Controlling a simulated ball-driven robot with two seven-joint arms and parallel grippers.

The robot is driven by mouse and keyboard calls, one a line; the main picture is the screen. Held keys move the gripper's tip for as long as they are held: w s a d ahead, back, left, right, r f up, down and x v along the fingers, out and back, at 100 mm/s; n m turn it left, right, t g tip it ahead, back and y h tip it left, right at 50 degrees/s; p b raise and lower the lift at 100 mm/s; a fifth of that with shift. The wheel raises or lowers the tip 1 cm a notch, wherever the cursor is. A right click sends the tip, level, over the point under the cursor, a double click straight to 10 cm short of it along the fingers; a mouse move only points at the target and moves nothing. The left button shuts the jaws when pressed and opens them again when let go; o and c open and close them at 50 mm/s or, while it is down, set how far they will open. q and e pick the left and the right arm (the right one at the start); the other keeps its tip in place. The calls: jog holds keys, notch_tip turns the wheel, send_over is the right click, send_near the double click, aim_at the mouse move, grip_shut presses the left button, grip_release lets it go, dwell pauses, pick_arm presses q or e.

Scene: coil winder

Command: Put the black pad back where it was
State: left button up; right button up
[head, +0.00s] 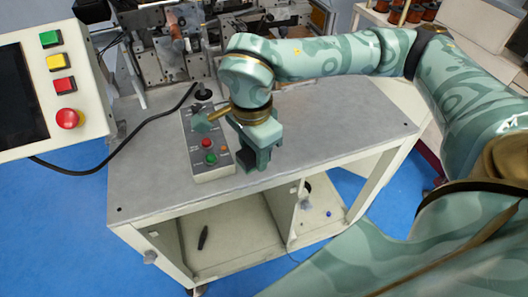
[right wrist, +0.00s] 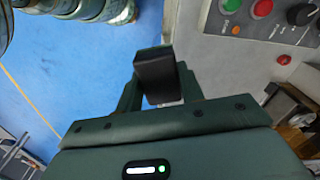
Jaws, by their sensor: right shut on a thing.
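My right gripper (head: 256,160) points down over the front part of the grey table top, just right of the control box. In the right wrist view its two fingers (right wrist: 160,88) are shut on the black pad (right wrist: 155,68), a dark block gripped between them. The pad lies close to the table's edge in that view, with blue floor to its left. My left gripper is not in view.
The control box (head: 198,163) with red, green and orange buttons stands close left of my right gripper. Its black cable (head: 85,170) runs left. The winder (head: 165,55) stands at the back. The table top (head: 330,140) is clear to the right. A button panel (head: 95,80) overhangs at left.

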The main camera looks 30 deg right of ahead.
jog(key=shift+w+d+n, duration=0.1)
jog(key=shift+n, duration=0.2)
jog(key=w+d+f, duration=0.2)
jog(key=w+f, duration=0.1)
jog(key=w+d+f+b, duration=0.1)
jog(key=w+d+f, duration=0.5)
jog(key=w, duration=0.1)
jog(key=shift+d+f, duration=0.1)
jog(key=shift+d, duration=0.1)
jog(key=shift+w+d+f, duration=0.25)
jog(key=shift+w+f, duration=0.05)
jog(key=shift+f, duration=0.1)
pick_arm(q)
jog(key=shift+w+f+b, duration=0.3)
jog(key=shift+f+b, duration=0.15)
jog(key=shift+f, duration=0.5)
pick_arm(e)
jog(key=shift+f, duration=1.6)
jog(key=shift+f, duration=0.15)
jog(key=o, duration=1)
jog(key=shift+c, duration=0.2)
